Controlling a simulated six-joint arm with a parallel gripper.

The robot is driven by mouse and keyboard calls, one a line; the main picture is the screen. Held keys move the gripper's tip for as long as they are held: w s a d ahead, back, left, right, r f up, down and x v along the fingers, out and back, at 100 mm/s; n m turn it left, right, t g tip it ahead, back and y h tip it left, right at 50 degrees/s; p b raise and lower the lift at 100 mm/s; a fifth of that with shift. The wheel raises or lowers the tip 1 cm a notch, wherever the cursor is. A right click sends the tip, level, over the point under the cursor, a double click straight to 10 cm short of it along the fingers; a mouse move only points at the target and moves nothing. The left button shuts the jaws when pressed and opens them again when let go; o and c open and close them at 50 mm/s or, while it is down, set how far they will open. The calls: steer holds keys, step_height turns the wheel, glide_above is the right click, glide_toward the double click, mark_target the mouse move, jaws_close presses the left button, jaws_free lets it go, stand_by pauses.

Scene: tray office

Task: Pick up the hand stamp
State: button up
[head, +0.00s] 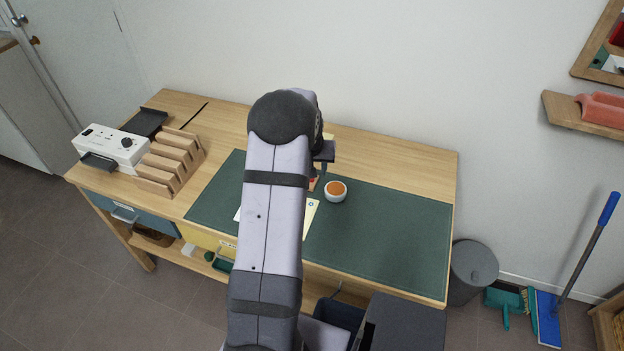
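My gripper (324,160) is above the desk's green mat (395,225), mostly hidden behind my own arm. Its fingers point down, and I cannot tell whether they are open or shut. A small reddish-brown thing (313,184) shows just under the gripper at the arm's right edge. It may be the hand stamp, but it is too small and too covered to be sure. I cannot tell whether the gripper touches it. A white round pot with an orange top (336,191) stands on the mat, just right of it.
Pale paper (311,215) lies on the mat, partly behind my arm. A wooden slotted rack (170,160) and a white device with a black knob (110,145) stand at the desk's left. The mat's right side is clear. A grey bin (472,270) stands on the floor right of the desk.

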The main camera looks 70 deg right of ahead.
steer(key=shift+p+x, duration=1.05)
steer(key=shift+x, duration=1.55)
steer(key=shift+w+d, duration=0.1)
jaws_close()
